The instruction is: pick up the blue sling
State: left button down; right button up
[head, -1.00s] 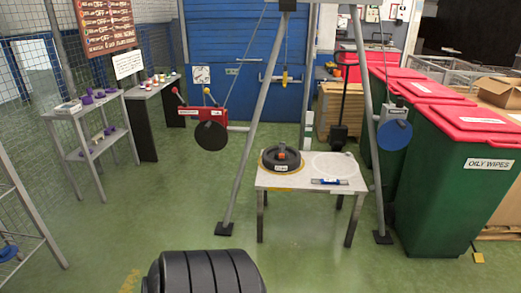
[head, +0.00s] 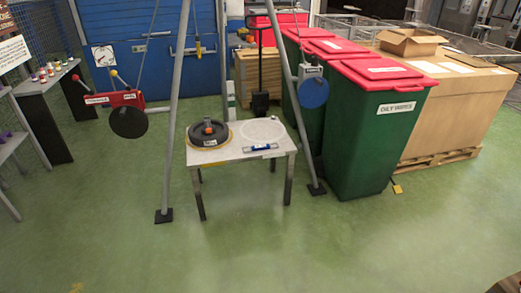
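I cannot clearly make out a blue sling in the head view. A small blue-and-white bar (head: 260,148) lies at the front edge of the white table (head: 228,155); it is too small to tell what it is. A blue disc (head: 314,93) hangs at the frame's right leg, beside a grey box (head: 312,72). Neither of my grippers shows in this view.
A grey A-frame (head: 180,100) straddles the table, which bears a black wheel-like disc (head: 207,134). A red unit with a black disc (head: 128,122) hangs at left. Green bins with red lids (head: 365,140) and a large carton (head: 445,110) stand right. The green floor in front is clear.

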aim_at(265, 147)
jog(key=i+j, duration=0.15)
jog(key=i, duration=0.25)
jog(key=i+j, duration=0.15)
jog(key=i, duration=0.25)
jog(key=i+j, duration=0.15)
jog(key=i, duration=0.25)
jog(key=l+z, duration=0.05)
